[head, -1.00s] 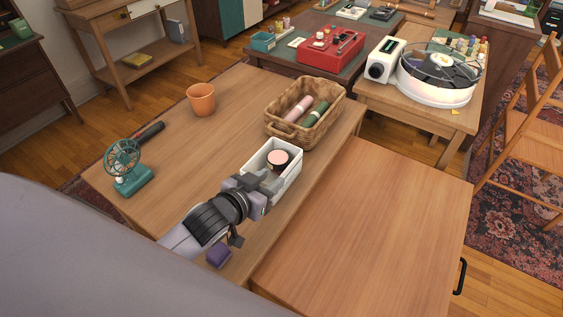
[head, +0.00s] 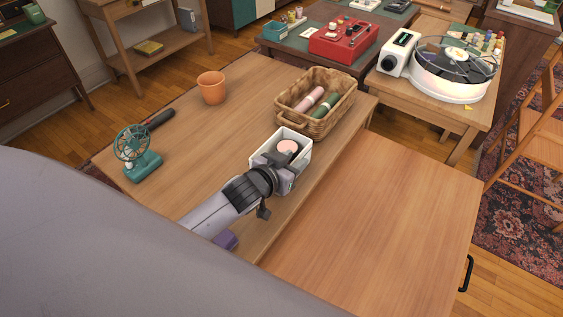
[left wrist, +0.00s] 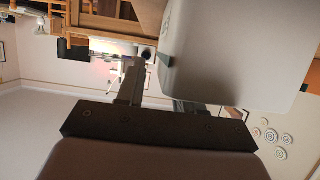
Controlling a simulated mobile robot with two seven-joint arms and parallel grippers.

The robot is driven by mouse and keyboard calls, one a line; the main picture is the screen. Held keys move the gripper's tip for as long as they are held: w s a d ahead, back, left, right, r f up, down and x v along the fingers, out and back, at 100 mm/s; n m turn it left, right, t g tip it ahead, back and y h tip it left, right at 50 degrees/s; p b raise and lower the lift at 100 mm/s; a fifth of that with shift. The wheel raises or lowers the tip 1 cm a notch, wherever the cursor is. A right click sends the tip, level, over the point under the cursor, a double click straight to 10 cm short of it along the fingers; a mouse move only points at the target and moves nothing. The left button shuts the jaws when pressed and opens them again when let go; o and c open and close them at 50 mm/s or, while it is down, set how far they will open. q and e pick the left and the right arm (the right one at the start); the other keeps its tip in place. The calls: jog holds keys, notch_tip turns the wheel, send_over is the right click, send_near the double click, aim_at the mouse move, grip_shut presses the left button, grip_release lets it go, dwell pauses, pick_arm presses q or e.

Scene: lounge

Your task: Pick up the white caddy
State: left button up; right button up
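The white caddy (head: 302,153) stands on the wooden table in the head view, with a pink-topped round item (head: 288,146) inside. My left gripper (head: 279,168) is at the caddy's near end and covers much of its near side. In the left wrist view the caddy (left wrist: 230,55) fills the upper right as a large pale wall. One finger shows left of this wall with a gap between them, so the gripper looks open. The other finger is mostly hidden by the caddy. My right gripper is in neither view.
A wicker basket (head: 340,108) with two rolls stands just behind the caddy. An orange pot (head: 211,90), a green fan (head: 140,160) and a purple object (head: 226,241) are on the same table (head: 200,135). A bare wooden surface (head: 385,215) lies to the right.

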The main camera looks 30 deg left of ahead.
pick_arm(q)
grip_shut()
dwell(1.3)
jog(key=shift+r, duration=0.1)
